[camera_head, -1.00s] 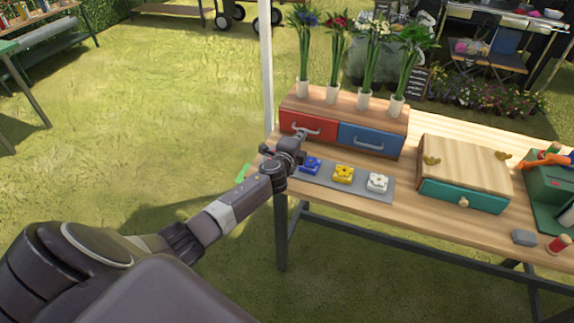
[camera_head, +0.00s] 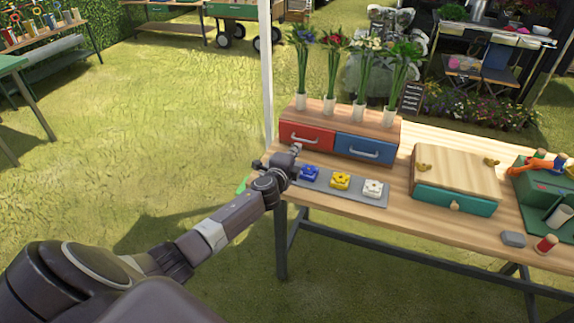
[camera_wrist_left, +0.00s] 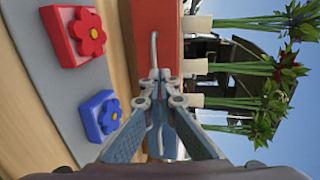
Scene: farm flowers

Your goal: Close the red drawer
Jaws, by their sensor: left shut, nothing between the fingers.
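The red drawer (camera_head: 295,134) is in the left half of a wooden box, beside the blue drawer (camera_head: 365,149). Its front looks about level with the blue one; a small gap cannot be ruled out. It has a pale curved handle (camera_head: 307,141). My left gripper (camera_head: 297,149) is shut and empty, just in front of the red drawer near its lower edge. In the left wrist view, the turned red front (camera_wrist_left: 170,35) and handle (camera_wrist_left: 154,48) lie right beyond the shut fingertips (camera_wrist_left: 160,76). Whether they touch cannot be told. My right gripper is not in view.
Vases of flowers (camera_head: 330,104) stand on the box. A grey mat (camera_head: 322,187) with several flower tiles lies before it; the red tile (camera_wrist_left: 75,37) shows in the left wrist view. A wooden box with a teal drawer (camera_head: 440,197) stands to the right. A white post (camera_head: 266,70) rises behind.

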